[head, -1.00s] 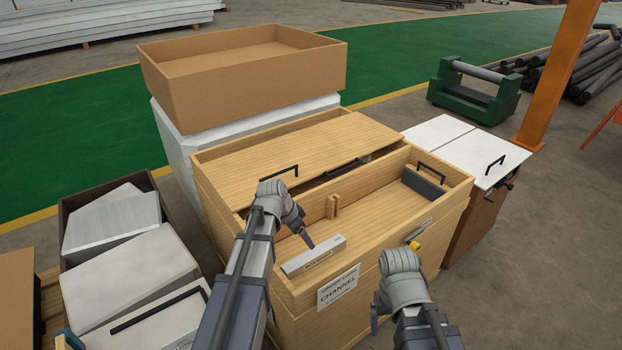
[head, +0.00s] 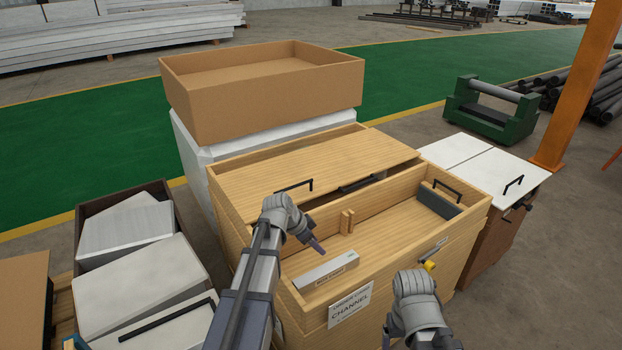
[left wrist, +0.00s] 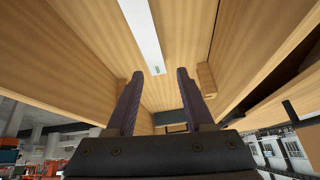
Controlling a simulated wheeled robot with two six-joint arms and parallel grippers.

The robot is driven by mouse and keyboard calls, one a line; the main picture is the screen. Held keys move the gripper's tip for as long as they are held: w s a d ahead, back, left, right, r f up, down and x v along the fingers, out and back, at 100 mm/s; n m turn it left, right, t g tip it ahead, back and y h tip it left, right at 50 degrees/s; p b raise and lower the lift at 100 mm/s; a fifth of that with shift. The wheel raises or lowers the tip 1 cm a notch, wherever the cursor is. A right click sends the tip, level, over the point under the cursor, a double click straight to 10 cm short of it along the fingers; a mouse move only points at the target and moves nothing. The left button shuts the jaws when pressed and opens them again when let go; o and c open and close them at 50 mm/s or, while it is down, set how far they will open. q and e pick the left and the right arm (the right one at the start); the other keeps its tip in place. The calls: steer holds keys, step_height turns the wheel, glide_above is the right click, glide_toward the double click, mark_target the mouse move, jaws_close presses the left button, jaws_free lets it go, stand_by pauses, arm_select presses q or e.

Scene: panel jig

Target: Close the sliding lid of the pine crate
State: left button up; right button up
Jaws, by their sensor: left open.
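The pine crate (head: 440,252) stands in the middle of the head view with a "CHANNEL" label on its front. Its wooden sliding lid (head: 335,165) covers the back part, and the front part is open. A black bar handle (head: 294,186) stands on the lid near its front left. My left gripper (head: 318,246) is over the open front part, in front of the handle and apart from it. In the left wrist view its two fingers (left wrist: 158,88) are spread with nothing between them. My right gripper (head: 386,338) is low in front of the crate; its jaws are not clear.
In the open part are a pale labelled bar (head: 325,271), a small wooden block (head: 347,221) and a dark grey block (head: 438,200). A cardboard box (head: 260,95) stands behind. A white-topped cabinet (head: 490,170) is at right, and a bin of pale blocks (head: 125,222) at left.

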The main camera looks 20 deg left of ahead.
arm_select(q)
steer(key=w+a+r+m+t+b, duration=0.1)
steer(key=w+a, duration=0.1)
steer(key=w+a+m+t+h+b, duration=0.1)
steer(key=w+a+t, duration=0.1)
steer(key=w+a+r+m+t+b, duration=0.1)
steer(key=w+a, duration=0.1)
steer(key=w, duration=0.1)
steer(key=shift+a+r+m+t+h, duration=0.25)
steer(key=shift+r+m+t+h, duration=0.05)
steer(key=shift+m+t+h, duration=0.1)
steer(key=shift+c, duration=0.4)
steer(key=m+t+b, duration=0.2)
steer(key=t+b, duration=0.1)
steer(key=t, duration=0.2)
glide_toward(293, 187)
steer(key=w, duration=0.1)
steer(key=w+d, duration=0.1)
steer(key=shift+w+d+f+y, duration=0.1)
steer(key=shift+w+f+y, duration=0.1)
steer(key=shift+w+y, duration=0.2)
steer(key=shift+b+x, duration=0.65)
steer(key=shift+x, duration=3.3)
steer(key=shift+s, duration=0.1)
jaws_close()
steer(key=shift+d, duration=0.1)
